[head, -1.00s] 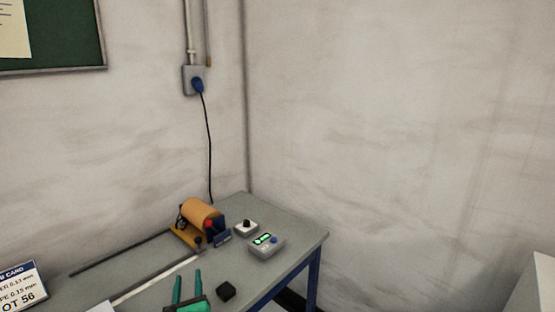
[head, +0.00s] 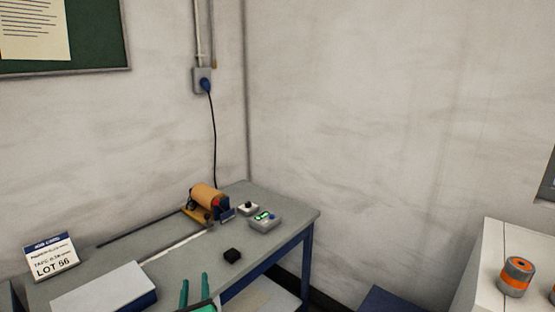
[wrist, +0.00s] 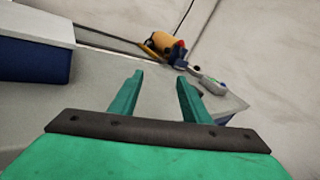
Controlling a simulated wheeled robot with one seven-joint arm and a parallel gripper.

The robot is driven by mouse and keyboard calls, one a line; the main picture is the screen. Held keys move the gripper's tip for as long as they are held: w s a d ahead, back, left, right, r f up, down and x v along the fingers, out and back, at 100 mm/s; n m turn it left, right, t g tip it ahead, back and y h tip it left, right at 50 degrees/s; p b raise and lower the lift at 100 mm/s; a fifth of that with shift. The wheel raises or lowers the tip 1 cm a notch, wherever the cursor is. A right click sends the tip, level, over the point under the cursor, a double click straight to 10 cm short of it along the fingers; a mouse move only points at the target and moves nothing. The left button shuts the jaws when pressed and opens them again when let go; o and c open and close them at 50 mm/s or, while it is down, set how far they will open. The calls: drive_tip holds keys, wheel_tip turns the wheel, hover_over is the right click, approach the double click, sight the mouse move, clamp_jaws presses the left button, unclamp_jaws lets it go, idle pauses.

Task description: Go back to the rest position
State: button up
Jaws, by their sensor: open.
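My gripper (head: 195,288) shows its two green fingers at the bottom of the head view, in front of the table's near edge. In the wrist view my gripper (wrist: 160,80) is open, with nothing between its fingers. The grey table (head: 185,262) lies beyond it. The rest of my arm is out of view below.
An orange-banded cylinder (head: 516,276) stands at right.

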drive_tip(key=s+d+n+t+h, duration=0.25)
drive_tip(key=d+n, duration=0.55)
drive_tip(key=d, duration=1.2)
drive_tip(key=s+d+f+n, duration=0.4)
drive_tip(key=s+d+n, duration=0.6)
drive_tip(key=s+d, duration=0.3)
drive_tip(key=s+d+f+n+g, duration=0.1)
drive_tip(key=s+f+n, duration=0.15)
drive_tip(key=s, duration=0.45)
drive_tip(key=s+d+f+n+g, duration=0.1)
drive_tip(key=s+f+n, duration=0.15)
drive_tip(key=s, duration=0.45)
drive_tip(key=s+a+r+n+g+h, duration=0.1)
drive_tip(key=s+a+n, duration=0.2)
drive_tip(key=s, duration=1.1)
drive_tip(key=s+a+r+n+g+h, duration=0.1)
drive_tip(key=s+a+n, duration=0.3)
drive_tip(key=s, duration=0.9)
drive_tip(key=shift+s+a+r, duration=0.4)
drive_tip(key=shift+a+r, duration=0.15)
drive_tip(key=shift+r, duration=0.1)
drive_tip(key=shift+g, duration=0.25)
